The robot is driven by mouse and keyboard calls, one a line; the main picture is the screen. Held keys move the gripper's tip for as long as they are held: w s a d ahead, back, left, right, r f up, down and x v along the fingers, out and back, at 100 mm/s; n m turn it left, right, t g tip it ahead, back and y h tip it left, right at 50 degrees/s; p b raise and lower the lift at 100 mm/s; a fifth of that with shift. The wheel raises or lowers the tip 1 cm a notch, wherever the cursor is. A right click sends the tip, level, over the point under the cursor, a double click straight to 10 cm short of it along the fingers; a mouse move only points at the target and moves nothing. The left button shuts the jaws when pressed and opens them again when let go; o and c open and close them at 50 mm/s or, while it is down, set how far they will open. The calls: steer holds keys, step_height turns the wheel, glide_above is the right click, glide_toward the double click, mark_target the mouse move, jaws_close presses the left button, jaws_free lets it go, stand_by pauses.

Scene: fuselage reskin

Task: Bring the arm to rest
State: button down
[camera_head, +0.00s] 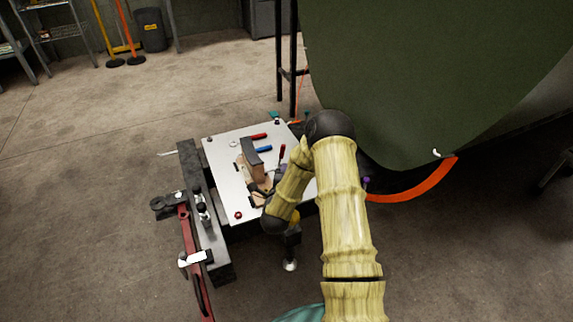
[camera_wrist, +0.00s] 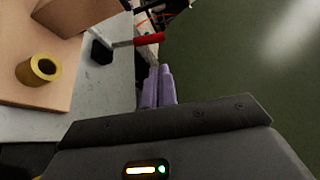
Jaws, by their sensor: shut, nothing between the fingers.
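My arm, with pale wood-like links, stands bent over the right side of a white-topped work table (camera_head: 225,178) in the head view. My gripper (camera_wrist: 160,72) shows in the wrist view as two purple fingers close together, shut and empty. The fingers point past the table's edge, beside the large green fuselage panel (camera_wrist: 235,65). I cannot tell whether they touch anything.
The green panel (camera_head: 430,70) fills the upper right. The table carries a wooden block (camera_head: 250,165), red- and blue-handled tools, and a yellow ring (camera_wrist: 38,70) on a board. An orange strip (camera_head: 415,185) curves right of my arm. Floor at left is open.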

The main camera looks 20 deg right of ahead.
steer(key=shift+s+d, duration=0.15)
stand_by(0.3)
steer(key=s+a+r+n+g+y+p, duration=0.4)
steer(key=a+r+n+y+p, duration=0.3)
steer(key=r+n, duration=0.55)
steer(key=s+a+r+n+g+p, duration=0.1)
steer(key=s+r+n+g+p, duration=0.4)
steer(key=s, duration=0.7)
steer(key=s+a+r+n+g, duration=0.1)
steer(key=s+r+n+g, duration=0.3)
steer(key=s+r+n, duration=0.55)
step_height(320, 180, up, 35)
steer(key=s+m+p, duration=0.2)
steer(key=p, duration=3.6)
steer(key=shift+s+a+y, duration=0.15)
steer(key=shift+s+y, duration=0.15)
steer(key=shift+y, duration=0.1)
